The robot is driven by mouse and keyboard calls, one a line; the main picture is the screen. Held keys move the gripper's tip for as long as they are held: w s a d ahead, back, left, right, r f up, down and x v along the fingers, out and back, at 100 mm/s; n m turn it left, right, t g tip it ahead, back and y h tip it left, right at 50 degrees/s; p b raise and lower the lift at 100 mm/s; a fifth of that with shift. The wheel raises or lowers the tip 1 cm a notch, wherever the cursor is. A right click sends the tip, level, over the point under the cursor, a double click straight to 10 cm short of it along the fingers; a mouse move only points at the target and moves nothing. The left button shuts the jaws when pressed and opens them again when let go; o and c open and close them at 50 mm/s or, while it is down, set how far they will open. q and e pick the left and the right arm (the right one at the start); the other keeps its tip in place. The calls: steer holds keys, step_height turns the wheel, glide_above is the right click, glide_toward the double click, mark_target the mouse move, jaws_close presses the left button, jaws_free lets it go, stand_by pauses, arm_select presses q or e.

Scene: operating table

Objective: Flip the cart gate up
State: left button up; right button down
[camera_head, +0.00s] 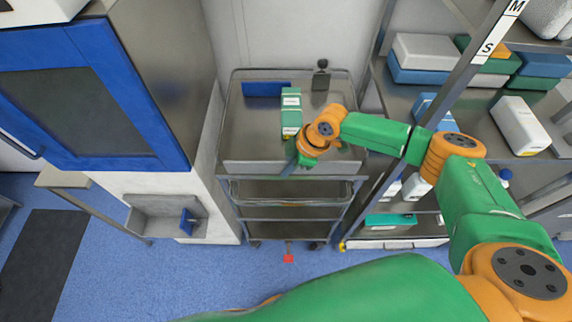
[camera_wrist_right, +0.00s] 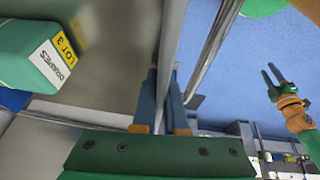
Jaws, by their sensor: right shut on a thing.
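The metal cart (camera_head: 233,135) stands against the back wall in the head view. Its gate, a pale metal panel (camera_head: 245,167), runs along the near edge of the top shelf; its exact tilt is hard to tell. My right gripper (camera_head: 288,171) is at the middle of that edge, pointing down and left. In the right wrist view my right gripper (camera_wrist_right: 163,92) is shut on the gate's thin edge (camera_wrist_right: 172,40), one finger on each side. My left gripper (camera_wrist_right: 269,76) shows only in the right wrist view, open and empty above the blue floor, away from the cart.
A green-and-white drapes box (camera_head: 291,112) and a blue item (camera_head: 266,89) are on the cart top. A blue-framed cabinet (camera_head: 95,95) stands left. A rack with boxes (camera_head: 405,105) stands close right. A red pedal (camera_head: 289,259) is below; floor in front is free.

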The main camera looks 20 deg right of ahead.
steer(key=shift+w+f+b, duration=0.2)
steer(key=shift+w+b, duration=0.1)
steer(key=shift+b, duration=0.2)
steer(key=shift+r+g, duration=0.1)
steer(key=shift+g, duration=0.3)
steer(key=shift+r, duration=0.2)
steer(key=c, duration=1)
jaws_free()
steer(key=shift+d, duration=0.1)
steer(key=shift+o, duration=0.2)
steer(key=b+v, duration=0.1)
steer(key=v, duration=0.6)
steer(key=shift+w+b, duration=0.25)
steer(key=shift+b, duration=0.05)
